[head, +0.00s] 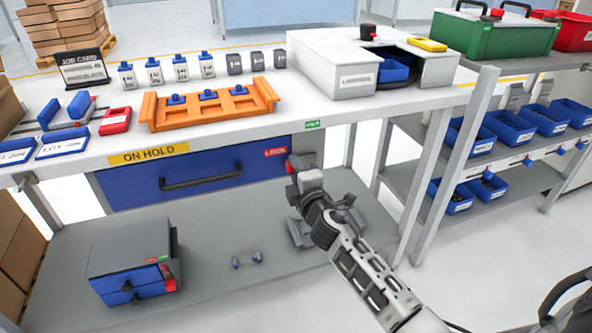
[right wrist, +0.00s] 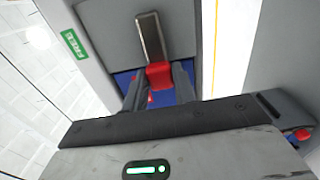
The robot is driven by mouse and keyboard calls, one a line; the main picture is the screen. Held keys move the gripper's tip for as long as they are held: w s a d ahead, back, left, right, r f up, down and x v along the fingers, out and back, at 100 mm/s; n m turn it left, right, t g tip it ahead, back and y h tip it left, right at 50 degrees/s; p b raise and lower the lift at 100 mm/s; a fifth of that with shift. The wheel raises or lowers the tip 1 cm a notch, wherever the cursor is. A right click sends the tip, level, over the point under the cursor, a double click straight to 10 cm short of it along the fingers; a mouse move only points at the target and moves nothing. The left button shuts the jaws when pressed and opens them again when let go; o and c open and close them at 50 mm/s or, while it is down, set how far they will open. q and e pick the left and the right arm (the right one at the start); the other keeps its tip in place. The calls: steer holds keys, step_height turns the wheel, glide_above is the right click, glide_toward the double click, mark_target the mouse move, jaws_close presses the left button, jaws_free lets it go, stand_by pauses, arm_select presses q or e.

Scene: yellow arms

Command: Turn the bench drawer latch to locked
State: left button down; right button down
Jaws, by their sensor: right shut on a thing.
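The blue bench drawer (head: 180,180) sits under the bench top and looks shut, with a dark bar handle. A red LOCK label (head: 275,152) is at its right end and a green label (head: 313,124) is on the bench edge above. The green label, reading FREE, also shows in the right wrist view (right wrist: 75,44). There the latch has a metal lever (right wrist: 150,36) with a red tip (right wrist: 160,76). My right gripper (right wrist: 158,88) is shut on the red tip. In the head view my right gripper (head: 294,168) hides most of the latch. My left gripper is not in view.
An orange rack (head: 208,117) and a white box station (head: 340,60) stand on the bench. A bench leg (head: 432,185) stands right of my arm.

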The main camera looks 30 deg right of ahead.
steer(key=shift+f, duration=0.15)
steer(key=c, duration=1.1)
jaws_free()
steer(key=shift+s, duration=0.15)
steer(key=s, duration=0.5)
steer(key=s+a, duration=0.1)
steer(key=s, duration=0.4)
steer(key=s+a, duration=0.1)
steer(key=s, duration=0.4)
steer(key=shift+s+a, duration=0.25)
steer(key=shift+s, duration=0.05)
